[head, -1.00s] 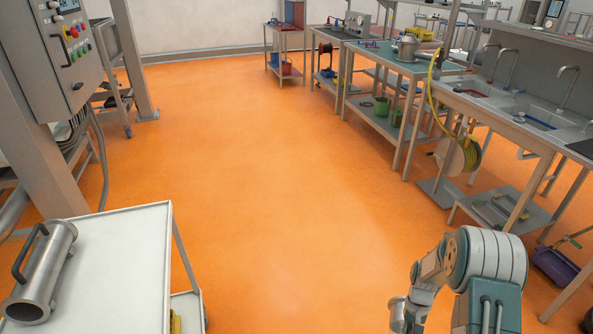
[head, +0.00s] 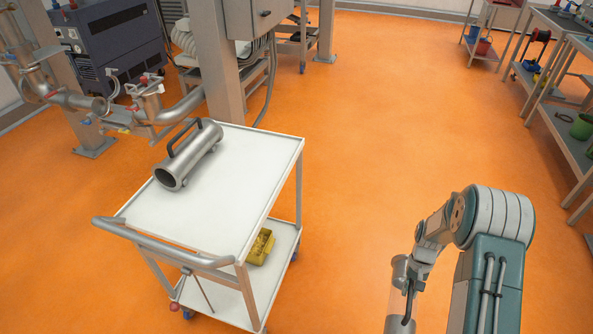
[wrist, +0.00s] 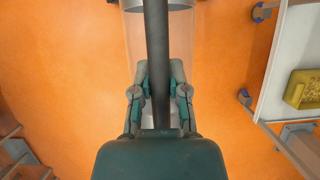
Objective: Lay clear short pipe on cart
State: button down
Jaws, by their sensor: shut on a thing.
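The clear short pipe (wrist: 181,50) has transparent walls, metal ends and a dark handle bar (wrist: 157,60). My gripper (wrist: 159,75) is shut on that handle in the wrist view. In the head view the pipe (head: 400,271) hangs below my arm at the lower right, and part of it is cut off by the frame edge. The cart (head: 210,222) is white with a push handle and stands left of my arm, with open floor between. A steel pipe with a black handle (head: 190,158) lies on the far left part of its top. The near and right top is bare.
A yellow object (head: 261,247) sits on the cart's lower shelf. Steel piping (head: 150,112) and a grey post (head: 218,60) stand behind the cart. Workbenches (head: 561,110) line the right. The orange floor between is clear.

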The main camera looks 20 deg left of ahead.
aim_at(250, 179)
jog(key=i+l+u, duration=0.15)
jog(key=u, duration=0.25)
jog(key=i+l+u, duration=0.15)
jog(key=l+u, duration=0.2)
jog(key=i+l+u, duration=0.1)
jog(key=u, duration=0.3)
jog(key=i+l+u, duration=0.1)
jog(key=l+u, duration=1.05)
jog(key=l, duration=0.15)
